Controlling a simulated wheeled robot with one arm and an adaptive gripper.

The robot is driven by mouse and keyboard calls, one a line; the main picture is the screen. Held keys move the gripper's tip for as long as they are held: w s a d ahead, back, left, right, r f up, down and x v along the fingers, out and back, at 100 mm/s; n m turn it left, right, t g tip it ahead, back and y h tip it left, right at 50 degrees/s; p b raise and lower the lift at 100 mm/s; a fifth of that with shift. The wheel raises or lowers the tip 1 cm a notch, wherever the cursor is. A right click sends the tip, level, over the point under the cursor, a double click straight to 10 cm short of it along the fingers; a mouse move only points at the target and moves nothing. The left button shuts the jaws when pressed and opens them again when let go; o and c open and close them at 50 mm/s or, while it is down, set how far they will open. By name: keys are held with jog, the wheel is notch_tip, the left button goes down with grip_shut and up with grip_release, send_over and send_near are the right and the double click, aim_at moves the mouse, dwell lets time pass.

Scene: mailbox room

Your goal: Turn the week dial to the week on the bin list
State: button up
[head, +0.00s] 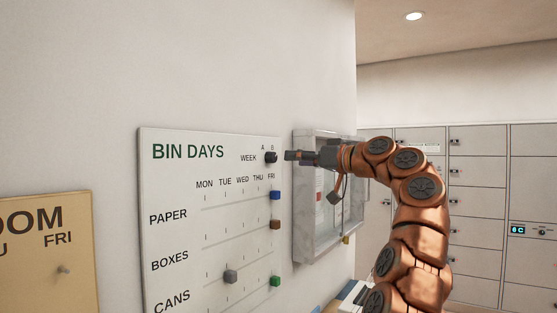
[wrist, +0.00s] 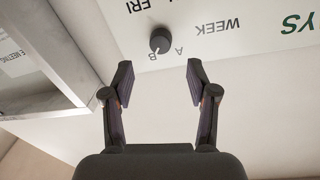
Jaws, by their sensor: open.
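The week dial (head: 271,157) is a small dark round knob at the top right of the white BIN DAYS board (head: 190,180), next to the word WEEK and under the letters A and B. In the wrist view the dial (wrist: 160,40) shows upside down, just beyond the fingertips and centred between them. Its pale mark seems to point toward B, but it is small. My gripper (head: 288,156) is open and empty, just right of the dial and apart from it. Its two fingers (wrist: 160,80) are spread wide. I cannot make out a bin list with a readable week.
A framed glass case (head: 310,240) with papers hangs close right of the board; its frame (wrist: 85,60) is near my left finger in the wrist view. Coloured sliders (head: 275,195) sit on the board. Grey lockers (head: 480,200) stand behind at right.

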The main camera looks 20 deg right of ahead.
aim_at(274, 158)
jog(key=p+x, duration=0.2)
jog(key=x, duration=0.5)
jog(key=shift+w+a+r, duration=0.1)
jog(key=shift+c, duration=0.4)
grip_shut()
